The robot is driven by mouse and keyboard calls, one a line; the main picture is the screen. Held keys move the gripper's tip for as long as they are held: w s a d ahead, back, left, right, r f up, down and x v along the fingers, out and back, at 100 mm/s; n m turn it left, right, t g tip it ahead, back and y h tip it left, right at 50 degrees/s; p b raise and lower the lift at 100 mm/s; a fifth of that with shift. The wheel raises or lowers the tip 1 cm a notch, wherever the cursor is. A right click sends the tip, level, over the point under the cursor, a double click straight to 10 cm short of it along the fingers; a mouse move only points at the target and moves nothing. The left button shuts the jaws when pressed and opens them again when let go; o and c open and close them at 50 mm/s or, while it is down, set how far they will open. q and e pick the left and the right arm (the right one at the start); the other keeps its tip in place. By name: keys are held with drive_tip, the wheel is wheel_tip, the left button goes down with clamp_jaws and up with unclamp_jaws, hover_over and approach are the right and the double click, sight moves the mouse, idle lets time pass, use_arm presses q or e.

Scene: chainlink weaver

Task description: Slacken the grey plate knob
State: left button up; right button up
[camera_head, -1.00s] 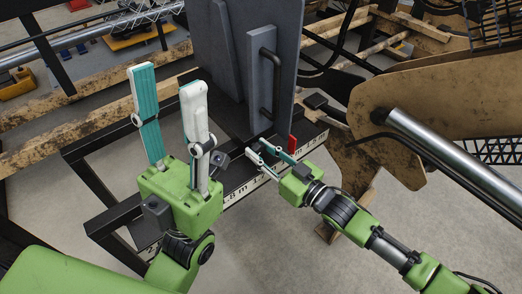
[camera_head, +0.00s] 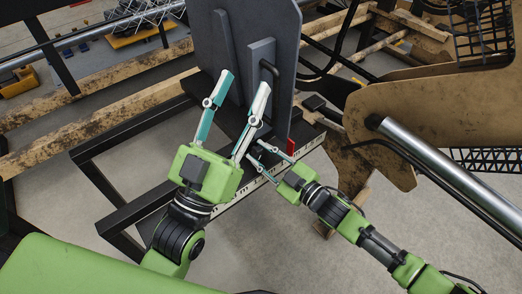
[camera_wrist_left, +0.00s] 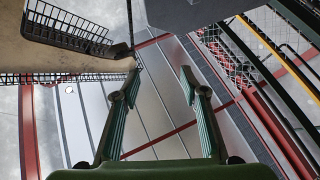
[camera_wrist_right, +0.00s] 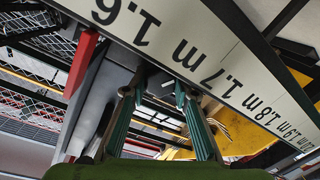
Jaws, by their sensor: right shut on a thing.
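The tall grey plate (camera_head: 253,22) stands upright on a dark rail, with a thinner upright block and a black handle (camera_head: 269,76) on its face. My right gripper (camera_head: 263,149) is low at the rail's front edge, by the foot of the plate. In the right wrist view its fingertips (camera_wrist_right: 153,88) close around a small dark part under the rail, which I take as the plate's knob; it is mostly hidden. My left gripper (camera_head: 245,78) is higher, in front of the plate. Its fingers are apart, and the left wrist view (camera_wrist_left: 160,78) shows nothing between them.
A white scale strip with metre marks (camera_wrist_right: 195,55) runs along the rail. A red tab (camera_head: 291,146) sits at the plate's foot. A brown machine arm with a silver cylinder (camera_head: 430,150) fills the right. Timber beams lie behind.

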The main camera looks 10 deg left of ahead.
use_arm(q)
drive_tip(key=shift+w+f+g, duration=0.35)
drive_tip(key=shift+f, duration=0.2)
drive_tip(key=shift+w+f+g, duration=0.35)
drive_tip(key=shift+f, duration=0.2)
use_arm(e)
drive_tip(key=shift+n, duration=0.4)
drive_tip(key=o, duration=1.1)
drive_tip(key=shift+f, duration=0.1)
